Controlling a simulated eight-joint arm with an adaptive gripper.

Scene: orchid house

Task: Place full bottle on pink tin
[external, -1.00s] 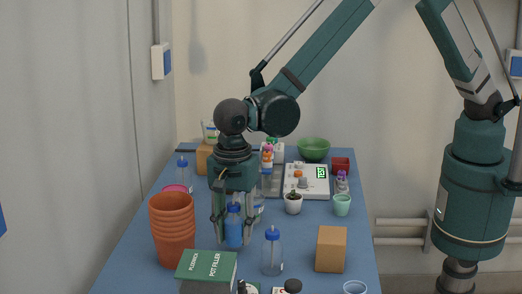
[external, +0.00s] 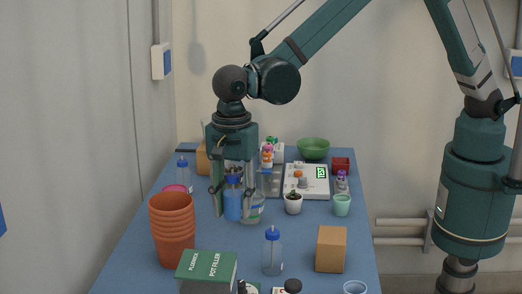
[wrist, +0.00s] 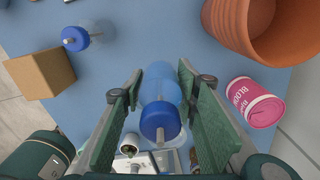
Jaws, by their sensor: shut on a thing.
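The full bottle (external: 233,206), with blue liquid and a blue cap, is upright between the fingers of my gripper (external: 235,200), which is shut on it. It hangs above the blue table. In the wrist view, the bottle's blue cap (wrist: 160,122) shows between the green finger pads of my gripper (wrist: 158,98). The pink tin (wrist: 256,102) lies to the right of the gripper in the wrist view. In the external view only a bit of the pink tin (external: 176,188) shows, behind the stacked pots, left of the gripper.
Terracotta pots (external: 172,230) are stacked left of the gripper. A clear blue-capped bottle (external: 272,253), a cardboard box (external: 331,249) and a green box (external: 207,268) stand in front. Another blue-capped bottle (external: 182,171) stands far left. A scale (external: 306,180) and green bowl (external: 313,148) are behind.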

